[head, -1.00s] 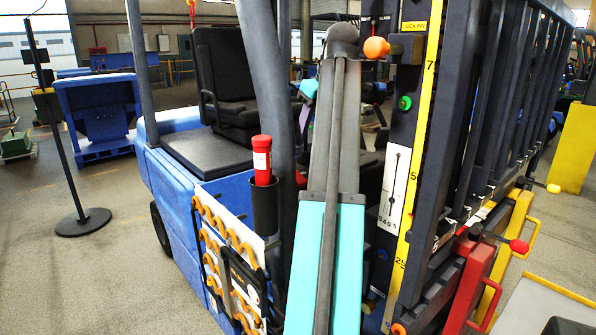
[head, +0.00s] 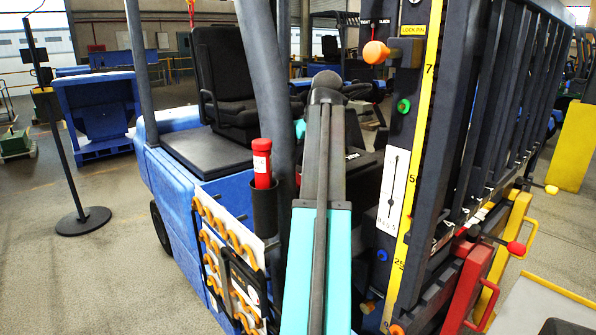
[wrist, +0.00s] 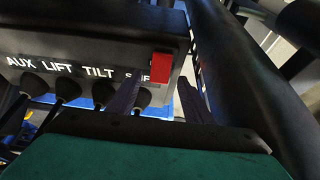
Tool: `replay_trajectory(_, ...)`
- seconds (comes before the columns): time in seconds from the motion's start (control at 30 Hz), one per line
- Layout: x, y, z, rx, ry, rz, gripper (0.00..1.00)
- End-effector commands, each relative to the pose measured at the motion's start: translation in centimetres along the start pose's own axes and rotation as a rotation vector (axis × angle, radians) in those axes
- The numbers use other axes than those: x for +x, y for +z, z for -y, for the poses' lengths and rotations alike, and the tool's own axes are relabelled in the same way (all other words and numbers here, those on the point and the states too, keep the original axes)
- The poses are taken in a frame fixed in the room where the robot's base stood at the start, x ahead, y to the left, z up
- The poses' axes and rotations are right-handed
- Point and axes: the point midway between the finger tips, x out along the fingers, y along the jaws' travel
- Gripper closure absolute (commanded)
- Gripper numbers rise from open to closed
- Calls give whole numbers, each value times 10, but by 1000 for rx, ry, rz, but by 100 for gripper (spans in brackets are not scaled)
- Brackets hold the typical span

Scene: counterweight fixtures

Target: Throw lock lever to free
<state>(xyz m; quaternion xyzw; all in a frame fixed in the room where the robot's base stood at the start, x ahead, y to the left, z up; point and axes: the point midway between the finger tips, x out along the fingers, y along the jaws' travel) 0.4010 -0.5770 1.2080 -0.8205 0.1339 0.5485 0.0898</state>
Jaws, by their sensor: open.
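An orange knob (head: 376,52) sticks out to the left from the dark mast, beside a yellow label reading LOCK PIN (head: 414,30). A red-ball lever (head: 517,247) is on the red fixture at the lower right. Which of these, if either, is the lock lever I cannot tell. In the wrist view, my gripper (wrist: 158,97) is open, its two dark fingers apart in front of a control panel (wrist: 90,45). A small red block (wrist: 161,70) sits at the panel's right end, by the fingers. In the head view my arm hides the gripper.
Several black-booted lever bases (wrist: 66,88) line the panel under AUX, LIFT and TILT. A thick dark post (wrist: 240,75) passes close right of the fingers. The forklift seat (head: 225,80) stands behind my arm.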

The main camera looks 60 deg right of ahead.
Motion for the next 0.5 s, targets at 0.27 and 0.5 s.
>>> replay_trajectory(0.27,27,0,1,-1,0,0,54)
replay_trajectory(0.5,33,0,0,-1,1,-1,54)
